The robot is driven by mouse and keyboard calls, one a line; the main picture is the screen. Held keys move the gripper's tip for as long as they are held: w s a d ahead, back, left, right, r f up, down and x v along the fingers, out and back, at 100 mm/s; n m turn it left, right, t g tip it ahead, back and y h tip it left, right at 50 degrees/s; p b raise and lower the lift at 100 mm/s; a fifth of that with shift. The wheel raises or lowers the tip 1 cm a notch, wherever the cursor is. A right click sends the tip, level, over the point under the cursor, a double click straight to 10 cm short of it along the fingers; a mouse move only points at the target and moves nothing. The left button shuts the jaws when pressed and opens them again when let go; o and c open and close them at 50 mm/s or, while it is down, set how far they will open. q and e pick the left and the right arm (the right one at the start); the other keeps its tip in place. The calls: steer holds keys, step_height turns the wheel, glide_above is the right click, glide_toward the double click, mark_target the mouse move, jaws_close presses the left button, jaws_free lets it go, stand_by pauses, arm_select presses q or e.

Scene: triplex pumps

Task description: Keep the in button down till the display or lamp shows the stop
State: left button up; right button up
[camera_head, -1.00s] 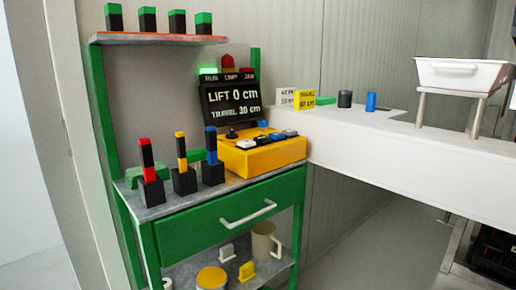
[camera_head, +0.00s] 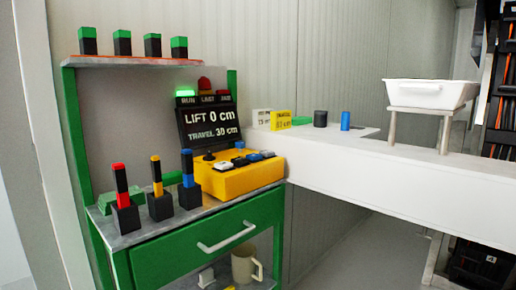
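A yellow control box (camera_head: 240,176) sits on the right part of the green workbench's grey top. On its sloped face is a row of buttons: white (camera_head: 223,166), dark, blue and white ones, plus a small black joystick (camera_head: 209,156). Their labels are too small to read. The black display (camera_head: 210,121) behind it reads LIFT 0 cm and TRAVEL 30 cm. Above it, the RUN lamp (camera_head: 185,91) glows green. The red LIMIT lamp (camera_head: 204,84) and the JAM lamp (camera_head: 224,95) look unlit. Neither of my grippers shows.
Three black holders with red, yellow and blue-topped sticks (camera_head: 187,166) stand left of the box. A shelf (camera_head: 130,61) with green-topped blocks is above. A white counter (camera_head: 400,178) extends right, bearing a white tub (camera_head: 430,93), cylinders and small signs. A drawer (camera_head: 205,245) is below.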

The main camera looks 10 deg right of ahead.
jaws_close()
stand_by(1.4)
